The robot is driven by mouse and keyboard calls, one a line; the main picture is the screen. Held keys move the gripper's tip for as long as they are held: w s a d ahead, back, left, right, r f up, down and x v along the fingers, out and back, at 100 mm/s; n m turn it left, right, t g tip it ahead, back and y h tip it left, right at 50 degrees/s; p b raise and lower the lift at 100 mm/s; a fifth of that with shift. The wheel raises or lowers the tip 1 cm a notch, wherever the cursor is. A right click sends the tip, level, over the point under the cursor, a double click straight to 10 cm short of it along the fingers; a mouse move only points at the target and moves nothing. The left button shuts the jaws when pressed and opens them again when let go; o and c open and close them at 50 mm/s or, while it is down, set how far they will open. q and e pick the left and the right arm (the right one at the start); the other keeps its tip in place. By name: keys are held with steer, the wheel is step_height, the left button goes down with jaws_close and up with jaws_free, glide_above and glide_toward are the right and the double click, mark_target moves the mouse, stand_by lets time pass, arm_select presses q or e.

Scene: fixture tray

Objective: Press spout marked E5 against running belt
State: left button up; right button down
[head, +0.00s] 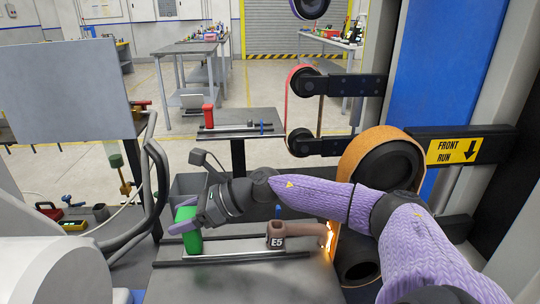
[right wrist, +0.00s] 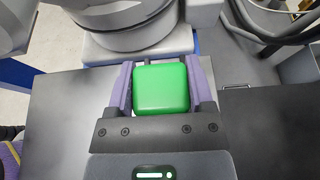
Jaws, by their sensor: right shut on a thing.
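The brown spout (head: 305,229) marked E5 lies over the dark tray (head: 240,280) in the head view. Its right end meets the orange belt (head: 352,165), with bright sparks at the contact. My right gripper (head: 188,217) is left of the spout, shut on a green block (head: 188,240) at the tray's left side. In the right wrist view the green block (right wrist: 160,88) sits between both purple fingers. Whether the block is joined to the spout is hidden by my arm and the angle. My left gripper is not in view.
A sign (head: 457,150) reads FRONT RUN with a down arrow, right of the belt wheel. A thin rail (head: 225,257) runs along the tray. Behind stands a small table (head: 262,118) with a red block (head: 208,116). A grey panel (head: 65,90) and hoses stand at left.

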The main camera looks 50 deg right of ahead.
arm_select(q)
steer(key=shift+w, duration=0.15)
arm_select(e)
steer(key=shift+s+f, duration=0.1)
steer(key=shift+f, duration=0.15)
steer(key=shift+w+a+r, duration=0.15)
steer(key=shift+w+a, duration=0.1)
steer(key=shift+w, duration=0.05)
steer(key=w+a, duration=0.2)
steer(key=shift+w+a+p, duration=0.15)
steer(key=shift+w+p, duration=0.15)
steer(key=shift+p, duration=0.05)
steer(key=shift+w+a, duration=0.2)
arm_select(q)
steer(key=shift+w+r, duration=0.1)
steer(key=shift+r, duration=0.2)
arm_select(e)
steer(key=shift+w+a, duration=0.1)
